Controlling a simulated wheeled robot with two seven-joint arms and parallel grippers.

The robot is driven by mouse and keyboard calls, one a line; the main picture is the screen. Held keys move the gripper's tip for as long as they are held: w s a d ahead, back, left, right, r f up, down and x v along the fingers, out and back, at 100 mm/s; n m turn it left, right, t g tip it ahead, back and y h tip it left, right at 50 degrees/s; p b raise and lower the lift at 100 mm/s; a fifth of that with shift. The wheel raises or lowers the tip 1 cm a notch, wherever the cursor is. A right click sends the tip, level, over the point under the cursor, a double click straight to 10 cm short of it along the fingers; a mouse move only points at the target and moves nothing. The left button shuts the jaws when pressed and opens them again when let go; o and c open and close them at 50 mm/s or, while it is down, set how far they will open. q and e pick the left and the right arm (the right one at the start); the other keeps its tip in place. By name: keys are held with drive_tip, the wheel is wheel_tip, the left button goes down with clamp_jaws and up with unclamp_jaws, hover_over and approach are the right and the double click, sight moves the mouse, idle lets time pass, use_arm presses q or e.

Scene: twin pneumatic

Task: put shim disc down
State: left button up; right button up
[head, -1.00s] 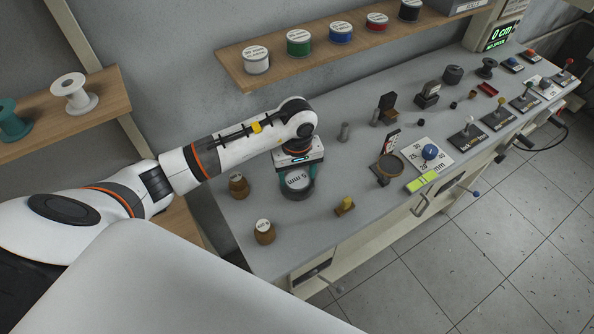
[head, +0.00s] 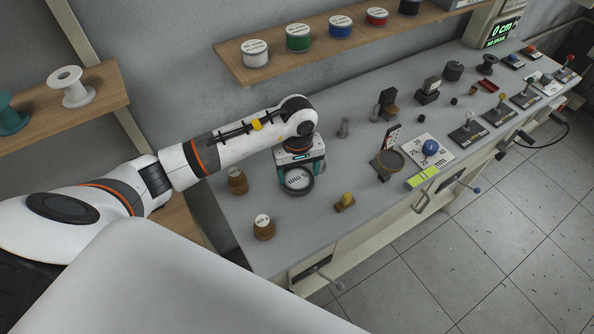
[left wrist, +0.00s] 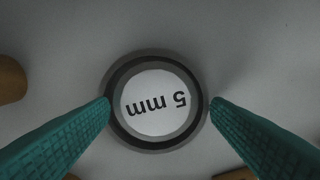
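The shim disc (head: 297,182) is a round dark-rimmed disc with a white "5 mm" face. It lies flat on the grey bench top (head: 345,225). My left gripper (head: 301,170) is directly above it, pointing down, with its teal fingers spread. In the left wrist view the disc (left wrist: 156,103) sits between the two fingertips, its label upside down. The left fingertip overlaps the disc's edge in that view, and the right one shows a narrow gap. Neither finger appears clamped on it. My right gripper is not in view.
Wooden knobs (head: 263,228) and (head: 237,181) stand left of the disc. A shelf of spools (head: 340,42) hangs above.

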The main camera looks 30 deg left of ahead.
sight(296, 179)
use_arm(q)
drive_tip(key=shift+s+f, duration=0.3)
drive_tip(key=shift+f, duration=0.35)
drive_tip(key=shift+s, duration=0.1)
drive_tip(key=shift+r, duration=0.1)
drive_tip(key=shift+r+p, duration=0.25)
drive_tip(key=shift+p, duration=0.15)
drive_tip(key=shift+a+r+p, duration=0.1)
drive_tip(key=shift+r+p, duration=0.35)
drive_tip(key=shift+p, duration=0.15)
drive_tip(key=shift+w+a+r+b, duration=0.25)
drive_tip(key=shift+r+b, duration=0.2)
drive_tip(key=shift+b, duration=0.2)
wheel_tip(296, 179, up, 11)
drive_tip(key=b, duration=0.2)
drive_tip(key=shift+d+b, duration=0.15)
drive_tip(key=shift+b, duration=0.25)
